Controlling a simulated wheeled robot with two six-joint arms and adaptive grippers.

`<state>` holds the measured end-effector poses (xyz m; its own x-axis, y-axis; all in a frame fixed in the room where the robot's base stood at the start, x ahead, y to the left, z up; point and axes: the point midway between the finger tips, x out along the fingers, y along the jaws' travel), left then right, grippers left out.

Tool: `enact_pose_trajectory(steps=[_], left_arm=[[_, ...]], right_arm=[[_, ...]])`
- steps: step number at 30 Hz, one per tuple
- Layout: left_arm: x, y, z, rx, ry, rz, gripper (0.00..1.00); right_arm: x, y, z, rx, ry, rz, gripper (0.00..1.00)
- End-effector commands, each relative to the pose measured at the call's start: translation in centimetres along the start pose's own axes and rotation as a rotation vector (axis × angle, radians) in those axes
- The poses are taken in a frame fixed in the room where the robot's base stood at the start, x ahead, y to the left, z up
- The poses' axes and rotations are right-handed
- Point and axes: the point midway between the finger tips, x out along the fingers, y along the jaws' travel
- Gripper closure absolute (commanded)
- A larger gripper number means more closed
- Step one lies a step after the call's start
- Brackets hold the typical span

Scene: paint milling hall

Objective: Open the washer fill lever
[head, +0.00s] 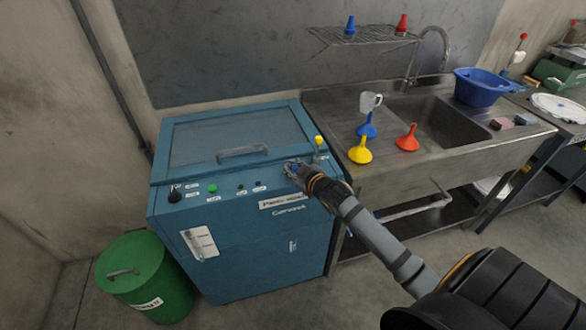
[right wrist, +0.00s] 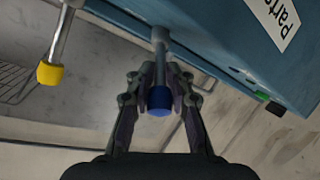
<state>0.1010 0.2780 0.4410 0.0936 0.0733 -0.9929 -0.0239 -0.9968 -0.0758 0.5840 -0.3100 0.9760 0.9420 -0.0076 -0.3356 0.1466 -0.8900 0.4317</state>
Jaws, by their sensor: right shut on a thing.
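The blue parts washer (head: 250,235) stands against the wall with its lid (head: 235,135) down. A lever with a blue tip (right wrist: 159,100) sticks out from the washer's side in the right wrist view. My right gripper (head: 292,168) is at the washer's front right top corner. It also shows in the right wrist view (right wrist: 160,88), with its fingers shut on the blue-tipped lever, one on each side. A second lever with a yellow tip (right wrist: 50,73) is apart from the gripper; it also shows in the head view (head: 319,141). My left gripper is not in view.
A steel sink (head: 470,145) stands to the right, with a yellow funnel (head: 360,151), a red funnel (head: 407,139), a blue funnel (head: 366,127) and a white mug (head: 370,102). A green bin (head: 135,275) stands at the lower left. Clear floor lies in front.

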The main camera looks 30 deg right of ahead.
Motion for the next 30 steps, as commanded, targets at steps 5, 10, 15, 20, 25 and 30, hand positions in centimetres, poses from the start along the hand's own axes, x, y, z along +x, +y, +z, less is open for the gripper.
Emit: enact_pose_trajectory(steps=[5,10,15,20,25,30], left_arm=[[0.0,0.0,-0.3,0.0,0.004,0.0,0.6],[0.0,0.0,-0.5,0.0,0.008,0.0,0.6],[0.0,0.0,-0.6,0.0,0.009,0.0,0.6],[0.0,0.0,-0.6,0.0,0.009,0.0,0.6],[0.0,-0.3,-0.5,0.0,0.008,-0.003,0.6],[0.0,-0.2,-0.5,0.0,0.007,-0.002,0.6]], right_arm=[[0.0,0.0,-0.1,0.0,0.003,0.0,1.0],[0.0,0.0,0.0,0.001,0.002,0.0,0.77],[0.0,0.0,0.0,0.001,0.0,-0.001,0.54],[0.0,0.0,0.0,0.001,0.0,-0.001,0.54],[-0.3,0.0,0.1,-0.002,-0.001,0.0,0.54],[-3.1,-0.1,0.1,-0.01,-0.002,-0.003,0.54]])
